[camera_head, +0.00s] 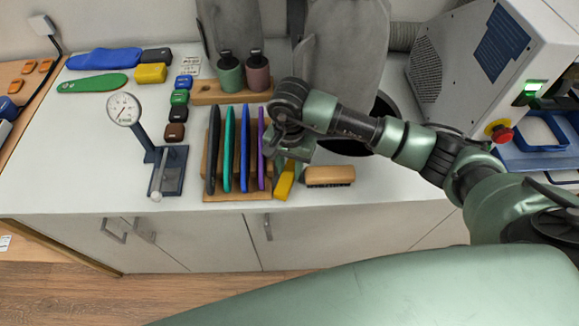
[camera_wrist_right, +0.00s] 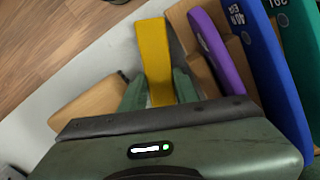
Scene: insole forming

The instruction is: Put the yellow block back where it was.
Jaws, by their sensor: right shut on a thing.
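A long yellow block (camera_wrist_right: 153,55) is between the fingers of my right gripper (camera_wrist_right: 160,95) in the right wrist view, and the gripper is shut on it. In the head view, the yellow block (camera_head: 284,184) shows below my right gripper (camera_head: 285,165), just right of the insole rack and near the counter's front edge. Whether it touches the counter is hard to tell. A second, chunkier yellow block (camera_head: 150,73) lies at the back left of the counter, by a blue and a black piece. My left gripper is not in view.
The wooden rack (camera_head: 236,193) holds upright black, teal, blue and purple insoles close left of my right gripper. A wooden brush (camera_head: 329,176) lies close to its right. A dial gauge (camera_head: 124,109) stands left. The counter's front strip is clear.

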